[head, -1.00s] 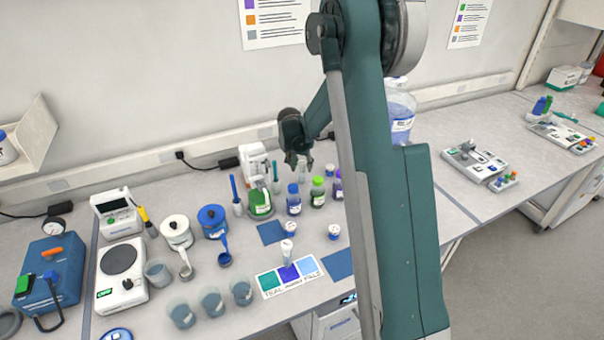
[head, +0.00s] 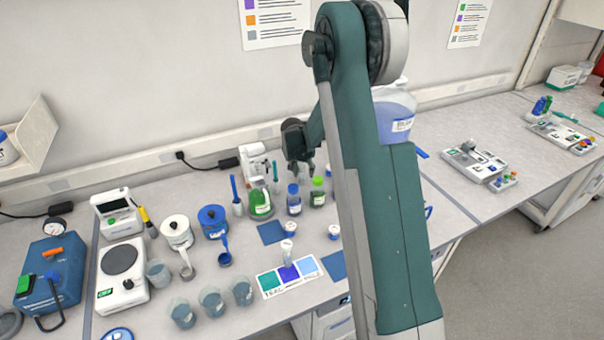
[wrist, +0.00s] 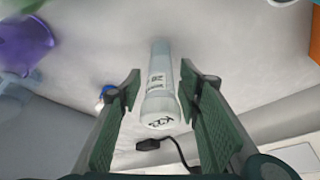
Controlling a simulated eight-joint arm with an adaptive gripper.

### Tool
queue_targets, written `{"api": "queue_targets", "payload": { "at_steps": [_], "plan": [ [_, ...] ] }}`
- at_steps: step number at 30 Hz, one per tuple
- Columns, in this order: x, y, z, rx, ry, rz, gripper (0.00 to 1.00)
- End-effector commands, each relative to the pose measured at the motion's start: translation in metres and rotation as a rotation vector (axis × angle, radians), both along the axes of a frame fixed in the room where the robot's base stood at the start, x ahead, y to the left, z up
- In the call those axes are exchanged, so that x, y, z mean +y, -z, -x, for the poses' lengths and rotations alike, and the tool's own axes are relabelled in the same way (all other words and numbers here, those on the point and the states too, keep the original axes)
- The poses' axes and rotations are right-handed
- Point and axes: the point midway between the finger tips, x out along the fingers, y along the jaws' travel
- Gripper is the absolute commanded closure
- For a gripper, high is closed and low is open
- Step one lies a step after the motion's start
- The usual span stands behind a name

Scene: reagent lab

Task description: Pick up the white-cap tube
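A clear tube with a white cap (wrist: 160,112) shows in the middle of the wrist view, with printed letters on its end and side. My gripper (wrist: 160,82) is open, one finger on each side of the tube with a visible gap to both. In the head view my gripper (head: 304,170) hangs low near the back of the bench, behind the blue and green bottles. My arm and gripper hide the tube there. Another small white-topped vial (head: 289,229) stands near the colour card.
A blue-capped bottle (head: 294,202) and a green-capped bottle (head: 317,193) stand just in front of my gripper. A green-filled flask (head: 260,203) is to the left. A large bottle (head: 394,115) is behind my arm. A colour card (head: 290,277) lies in front.

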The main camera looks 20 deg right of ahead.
Motion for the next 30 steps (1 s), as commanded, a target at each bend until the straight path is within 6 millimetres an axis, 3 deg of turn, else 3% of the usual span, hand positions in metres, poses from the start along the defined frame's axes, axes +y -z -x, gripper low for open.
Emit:
{"api": "queue_targets", "payload": {
  "at_steps": [11,16,30],
  "plan": [
    [0.0001,-0.0001,0.0001,0.0,0.0,0.0,0.67],
    [0.0001,-0.0001,0.0001,0.0,0.0,0.0,0.89],
    [0.0001,-0.0022,0.0001,0.0,0.0,0.0,0.9]
  ]
}}
